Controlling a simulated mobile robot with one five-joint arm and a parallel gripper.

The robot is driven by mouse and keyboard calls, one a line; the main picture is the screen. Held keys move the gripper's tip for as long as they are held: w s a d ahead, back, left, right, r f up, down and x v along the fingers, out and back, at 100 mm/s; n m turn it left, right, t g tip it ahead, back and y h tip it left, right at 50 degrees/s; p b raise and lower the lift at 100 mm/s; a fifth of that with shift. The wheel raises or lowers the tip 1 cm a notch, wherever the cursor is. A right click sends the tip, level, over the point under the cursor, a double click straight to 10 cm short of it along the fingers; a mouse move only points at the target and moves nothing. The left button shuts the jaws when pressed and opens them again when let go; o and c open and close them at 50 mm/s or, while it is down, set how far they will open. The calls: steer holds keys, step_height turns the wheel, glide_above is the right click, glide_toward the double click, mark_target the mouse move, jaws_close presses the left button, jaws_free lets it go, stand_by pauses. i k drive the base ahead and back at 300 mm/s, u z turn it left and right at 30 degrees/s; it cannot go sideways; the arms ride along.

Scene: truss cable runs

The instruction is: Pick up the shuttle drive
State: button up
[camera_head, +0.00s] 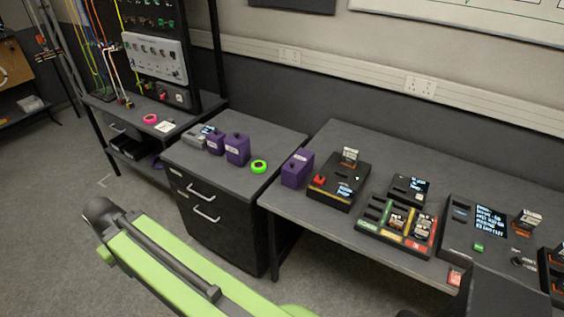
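I cannot tell which item is the shuttle drive, as no readable label names it. Small drive-like cartridges show on the right desk. One (350,156) stands upright in a black dock with a red button (340,184). Two more, a left one (396,221) and a right one (418,226), sit in a tray with green, yellow and red sections (380,234). Another cartridge (530,218) stands in a black console with a lit screen (460,225). My green arm link crosses the lower left, in front of the cabinet. My gripper's fingers do not show.
A grey drawer cabinet (225,213) carries purple boxes (237,150) and a green tape roll (259,166). Another purple box (297,168) stands at the desk's left end. A cable rack (155,60) is at back left. The floor at left (50,240) is clear.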

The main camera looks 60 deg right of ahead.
mark_target(350, 157)
steer(key=u, duration=0.75)
steer(key=k, duration=1.45)
steer(key=z, duration=1.35)
steer(key=i, duration=1.65)
steer(key=u, duration=0.1)
